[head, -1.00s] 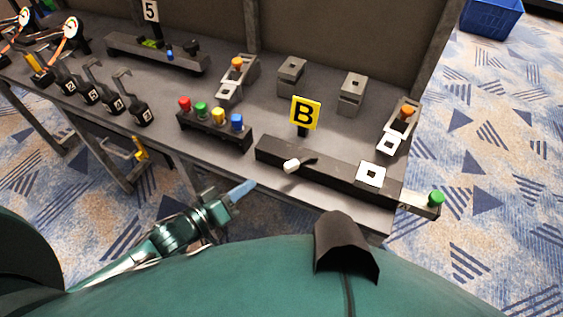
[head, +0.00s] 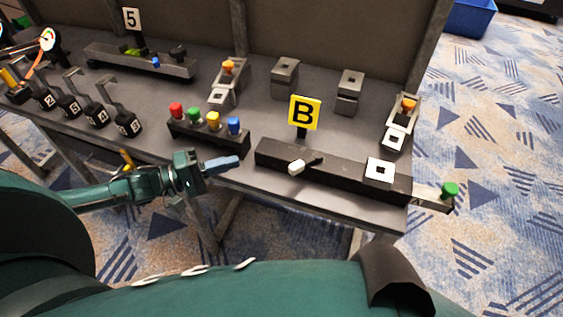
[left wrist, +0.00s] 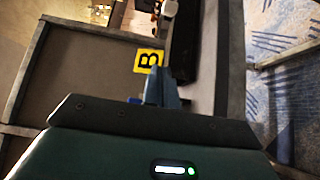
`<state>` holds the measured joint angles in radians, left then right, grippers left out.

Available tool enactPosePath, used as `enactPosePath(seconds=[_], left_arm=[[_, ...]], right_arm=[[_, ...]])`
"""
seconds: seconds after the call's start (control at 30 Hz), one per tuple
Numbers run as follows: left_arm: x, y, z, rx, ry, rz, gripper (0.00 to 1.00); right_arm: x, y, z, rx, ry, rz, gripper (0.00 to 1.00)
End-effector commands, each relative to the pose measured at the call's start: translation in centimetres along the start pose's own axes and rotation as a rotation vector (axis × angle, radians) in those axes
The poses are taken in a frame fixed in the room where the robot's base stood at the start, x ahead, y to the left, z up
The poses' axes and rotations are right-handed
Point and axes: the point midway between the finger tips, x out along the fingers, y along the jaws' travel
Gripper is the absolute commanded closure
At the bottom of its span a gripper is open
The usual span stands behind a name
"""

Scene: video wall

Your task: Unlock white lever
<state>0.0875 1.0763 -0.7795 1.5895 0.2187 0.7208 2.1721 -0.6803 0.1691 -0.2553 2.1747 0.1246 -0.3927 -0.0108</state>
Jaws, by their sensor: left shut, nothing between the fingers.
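The white lever (head: 297,166) has a white knob on a dark arm. It lies against the front of the long black box (head: 335,174) under the yellow "B" sign (head: 304,112). My left gripper (head: 232,162) is shut and empty, with blue fingers pointing right, left of the lever and apart from it. My right gripper is not in view.
A row of coloured buttons (head: 208,128) stands just behind my left gripper. A white square plate (head: 380,170) sits at the box's right end, with a green knob (head: 449,189) beyond it. Grey blocks (head: 349,92) stand at the back.

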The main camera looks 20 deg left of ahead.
Motion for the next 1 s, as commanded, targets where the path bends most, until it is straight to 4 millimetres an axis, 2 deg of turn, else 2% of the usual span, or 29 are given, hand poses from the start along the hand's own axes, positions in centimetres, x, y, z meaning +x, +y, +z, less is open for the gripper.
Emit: enactPosePath(seconds=[0.17,0.27,0.37,0.73,0.83,1.0], left_arm=[[0.3,0.0,0.0,0.001,0.0,0.001,1.0],[1.2,0.1,0.0,0.001,0.0,0.005,1.0],[2.8,0.2,0.0,0.003,0.0,0.007,1.0],[10.6,0.1,0.1,0.003,-0.001,0.005,1.0],[10.6,0.1,2.0,-0.003,-0.001,0.0,1.0],[10.9,0.1,3.5,-0.001,0.0,0.001,1.0]], right_arm=[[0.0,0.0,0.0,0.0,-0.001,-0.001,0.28],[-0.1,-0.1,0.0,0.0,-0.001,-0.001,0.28],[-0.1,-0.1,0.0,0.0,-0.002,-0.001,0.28],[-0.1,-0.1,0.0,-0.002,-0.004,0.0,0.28],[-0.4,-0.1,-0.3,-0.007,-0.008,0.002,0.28],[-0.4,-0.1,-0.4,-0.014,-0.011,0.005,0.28]])
